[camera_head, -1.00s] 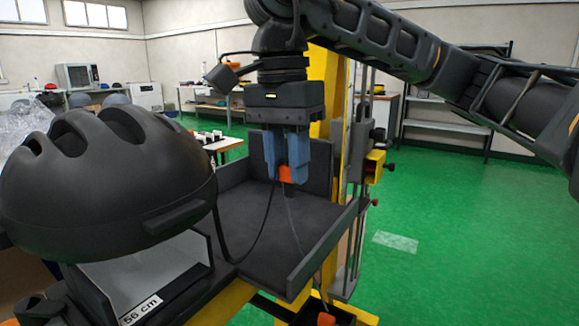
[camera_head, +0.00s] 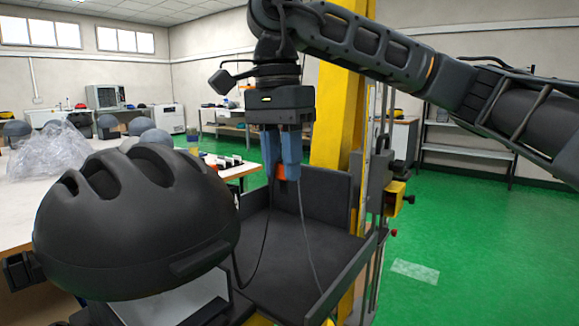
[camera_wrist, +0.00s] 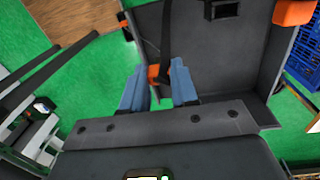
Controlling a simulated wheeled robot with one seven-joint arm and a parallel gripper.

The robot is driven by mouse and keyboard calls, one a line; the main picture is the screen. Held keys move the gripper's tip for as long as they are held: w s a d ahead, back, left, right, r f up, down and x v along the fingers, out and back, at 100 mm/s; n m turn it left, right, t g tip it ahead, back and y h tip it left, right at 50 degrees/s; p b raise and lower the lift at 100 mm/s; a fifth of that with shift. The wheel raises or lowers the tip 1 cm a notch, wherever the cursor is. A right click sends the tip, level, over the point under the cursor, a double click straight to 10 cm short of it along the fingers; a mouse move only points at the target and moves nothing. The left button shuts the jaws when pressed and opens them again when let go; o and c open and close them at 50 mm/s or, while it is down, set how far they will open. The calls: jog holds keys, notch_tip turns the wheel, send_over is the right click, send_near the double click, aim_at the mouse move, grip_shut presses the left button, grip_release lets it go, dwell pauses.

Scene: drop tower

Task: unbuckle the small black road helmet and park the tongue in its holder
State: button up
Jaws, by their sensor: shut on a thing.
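The black road helmet (camera_head: 135,225) sits on a pale headform at the lower left of the head view. My gripper (camera_head: 281,162) points down above the dark tray, to the right of the helmet. Its blue fingers are shut on a small orange buckle piece (camera_head: 281,174). A black strap (camera_head: 264,245) hangs in a loop from the helmet side up to this piece, and a thinner line runs down to the right. In the wrist view, the fingers (camera_wrist: 158,85) flank the orange piece (camera_wrist: 154,72). I cannot tell whether tongue and buckle are joined.
The dark tray (camera_head: 300,250) has raised walls. A yellow post (camera_head: 345,100) stands close behind my gripper. The wrist view shows an orange block (camera_wrist: 293,12) and a dark slotted part (camera_wrist: 222,9) at the tray's far side. Green floor is open at right.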

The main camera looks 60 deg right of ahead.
jog(key=shift+w+d+r+p, duration=0.25)
jog(key=shift+w+r+p, duration=0.25)
jog(key=shift+w+r, duration=0.4)
jog(key=shift+w+d+r+p, duration=0.25)
jog(key=shift+w+r+p, duration=0.2)
jog(key=shift+w+r, duration=0.45)
jog(key=shift+w+a+f, duration=0.1)
jog(key=shift+w+f, duration=0.05)
jog(key=w+a, duration=0.4)
jog(key=a, duration=0.1)
jog(key=shift+w+r+p, duration=0.15)
jog(key=shift+r+p, duration=0.25)
jog(key=shift+p, duration=0.05)
jog(key=shift+d+f, duration=0.1)
jog(key=shift+f, duration=0.1)
dwell(0.3)
jog(key=shift+f+b, duration=0.35)
jog(key=shift+b, duration=0.05)
jog(key=shift+s+f+b, duration=0.2)
jog(key=shift+f+b, duration=1.05)
jog(key=shift+f, duration=0.5)
dwell(2.5)
